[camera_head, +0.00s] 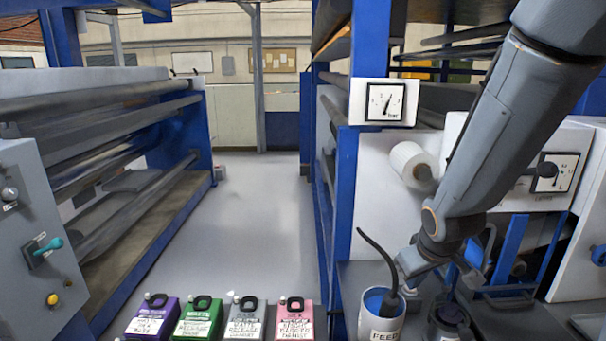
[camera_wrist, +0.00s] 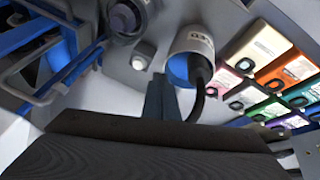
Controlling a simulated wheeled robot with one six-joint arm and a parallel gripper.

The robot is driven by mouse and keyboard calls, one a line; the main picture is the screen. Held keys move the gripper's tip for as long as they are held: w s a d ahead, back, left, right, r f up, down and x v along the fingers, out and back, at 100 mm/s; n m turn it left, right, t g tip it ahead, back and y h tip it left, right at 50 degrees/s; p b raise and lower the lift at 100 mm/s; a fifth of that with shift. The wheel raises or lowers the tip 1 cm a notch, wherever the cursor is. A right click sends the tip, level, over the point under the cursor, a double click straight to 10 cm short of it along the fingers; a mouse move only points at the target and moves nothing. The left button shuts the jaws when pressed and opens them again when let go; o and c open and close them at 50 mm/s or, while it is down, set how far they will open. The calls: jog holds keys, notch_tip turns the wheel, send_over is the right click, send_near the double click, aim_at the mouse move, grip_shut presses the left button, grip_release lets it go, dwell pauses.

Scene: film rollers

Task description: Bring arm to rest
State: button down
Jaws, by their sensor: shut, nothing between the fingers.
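My arm (camera_head: 505,120) reaches down from the upper right in the head view, bent at its wrist. My gripper (camera_head: 408,268) hangs at its lower end, close above and to the right of a white container (camera_head: 381,325) with blue inside. In the wrist view my gripper's narrow fingers (camera_wrist: 161,98) are together with nothing between them. The container (camera_wrist: 188,48) lies just beyond them there, and a black curved cable (camera_wrist: 208,88) rises out of it. I cannot tell the exact gap between fingers and container.
Several labelled colored cans, including a purple one (camera_head: 153,318) and a pink one (camera_head: 295,318), stand left of the container. A dark round container (camera_head: 450,322) stands to its right. A blue post (camera_head: 343,200) and gauge (camera_head: 385,102) rise behind. The aisle floor (camera_head: 250,220) is clear.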

jog(key=s+a+r+m+g, duration=0.25)
jog(key=s+a, duration=0.35)
jog(key=s, duration=0.4)
notch_tip(320, 180, down, 8)
jog(key=m+g+b, duration=0.1)
jog(key=b, duration=0.4)
jog(key=shift+s+a+r+y, duration=0.15)
jog(key=shift+s+y, duration=0.2)
jog(key=shift+y, duration=0.05)
jog(key=shift+s, duration=0.1)
